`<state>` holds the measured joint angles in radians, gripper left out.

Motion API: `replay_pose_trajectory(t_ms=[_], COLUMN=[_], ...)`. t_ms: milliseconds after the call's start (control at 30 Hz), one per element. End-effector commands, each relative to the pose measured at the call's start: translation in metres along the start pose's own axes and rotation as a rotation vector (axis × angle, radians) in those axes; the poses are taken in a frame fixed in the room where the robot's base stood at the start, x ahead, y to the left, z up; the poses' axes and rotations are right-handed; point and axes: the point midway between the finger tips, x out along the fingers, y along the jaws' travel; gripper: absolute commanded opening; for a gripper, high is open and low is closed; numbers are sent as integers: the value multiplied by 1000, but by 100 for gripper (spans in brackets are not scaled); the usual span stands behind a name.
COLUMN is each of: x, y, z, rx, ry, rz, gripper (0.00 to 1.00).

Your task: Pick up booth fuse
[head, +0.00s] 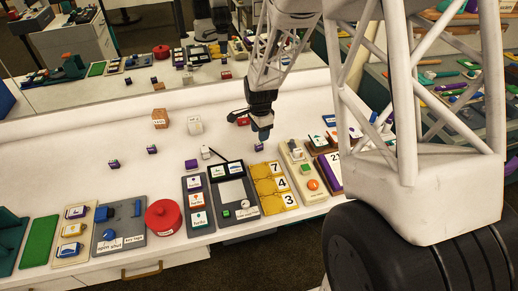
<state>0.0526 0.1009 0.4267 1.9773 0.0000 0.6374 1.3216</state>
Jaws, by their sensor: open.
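Several small dark purple blocks with pale marks lie on the white table (60,175). One block (114,164) is at the left, one block (152,149) is near the middle, and one block (191,164) is just behind the panels. Another small purple piece (259,147) lies just below my gripper in the picture. I cannot tell which of these, if any, is the booth fuse. My gripper (262,136) points down over the table, open, with nothing visible between its fingers. Its fingertips are small and dark, and their height above the table is unclear.
A row of panels lines the front edge, including a grey panel (119,228), a yellow number panel (272,188) and a round red container (164,217). The left-middle table is mostly clear.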

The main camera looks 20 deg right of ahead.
Motion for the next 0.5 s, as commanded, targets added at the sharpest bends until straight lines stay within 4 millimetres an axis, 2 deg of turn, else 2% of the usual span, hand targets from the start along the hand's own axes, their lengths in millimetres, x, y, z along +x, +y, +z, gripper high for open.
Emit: replay_pose_trajectory(t_ms=[200, 500], x=[15, 15], y=[0, 0], z=[0, 0], rx=[0, 0], ry=[0, 0], rz=[0, -1], gripper=[48, 48])
